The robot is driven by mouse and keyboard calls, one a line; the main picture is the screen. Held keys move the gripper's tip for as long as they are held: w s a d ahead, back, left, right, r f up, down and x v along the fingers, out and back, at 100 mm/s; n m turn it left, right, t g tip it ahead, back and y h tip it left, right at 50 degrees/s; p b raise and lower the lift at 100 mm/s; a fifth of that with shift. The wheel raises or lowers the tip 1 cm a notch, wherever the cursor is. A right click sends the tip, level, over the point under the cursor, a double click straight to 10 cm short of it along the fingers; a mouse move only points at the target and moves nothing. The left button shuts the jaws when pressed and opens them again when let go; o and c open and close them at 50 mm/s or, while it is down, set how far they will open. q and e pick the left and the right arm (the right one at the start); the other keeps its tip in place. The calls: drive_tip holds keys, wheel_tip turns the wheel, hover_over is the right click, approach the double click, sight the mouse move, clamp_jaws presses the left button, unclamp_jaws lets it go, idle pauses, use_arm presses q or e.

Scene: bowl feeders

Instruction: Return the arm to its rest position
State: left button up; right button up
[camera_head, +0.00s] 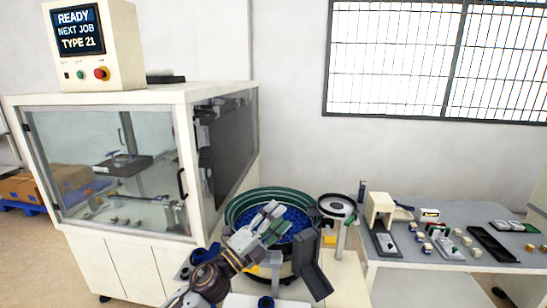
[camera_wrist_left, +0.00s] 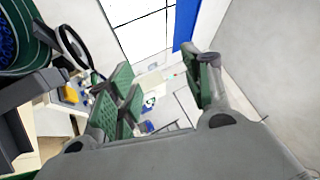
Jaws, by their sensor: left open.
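My left arm (camera_head: 212,278) comes in from the lower left in the head view. Its gripper (camera_head: 272,222) is in front of and over the green bowl feeder (camera_head: 238,200), whose inside is blue. I cannot tell the height of the gripper above the bowl. In the left wrist view the two green-padded fingers (camera_wrist_left: 160,95) stand wide apart with nothing between them. The edge of the green feeder bowl (camera_wrist_left: 42,52) shows at the upper left of that view. My right gripper is not in view.
A glazed machine cabinet (camera_head: 110,165) with a control box (camera_head: 94,45) reading "READY NEXT JOB TYPE 21" stands at left. A grey table (camera_head: 400,281) with trays and small parts is at right.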

use_arm(q)
drive_tip(key=s+a+f+n+y, duration=0.3)
drive_tip(key=a+f+n+y, duration=1.3)
drive_tip(key=n, duration=0.4)
drive_tip(key=s+a+f+n+g, duration=0.35)
drive_tip(key=s+f+g, duration=0.35)
drive_tip(key=s, duration=0.5)
drive_tip(key=s+a+f+n+g, duration=0.35)
drive_tip(key=s+f, duration=0.55)
drive_tip(key=s, duration=0.4)
wheel_tip(320, 180, down, 33)
drive_tip(key=s+a+m+g, duration=0.1)
drive_tip(key=s+g, duration=0.1)
drive_tip(key=s+a+f, duration=0.2)
drive_tip(key=s+f, duration=0.7)
drive_tip(key=s, duration=0.2)
drive_tip(key=s+a+f+g, duration=0.1)
drive_tip(key=s+a+f, duration=0.2)
drive_tip(key=s+f, duration=0.7)
drive_tip(key=shift+s+a+m+y, duration=0.3)
drive_tip(key=shift+s+a, duration=0.05)
drive_tip(key=shift+f, duration=0.1)
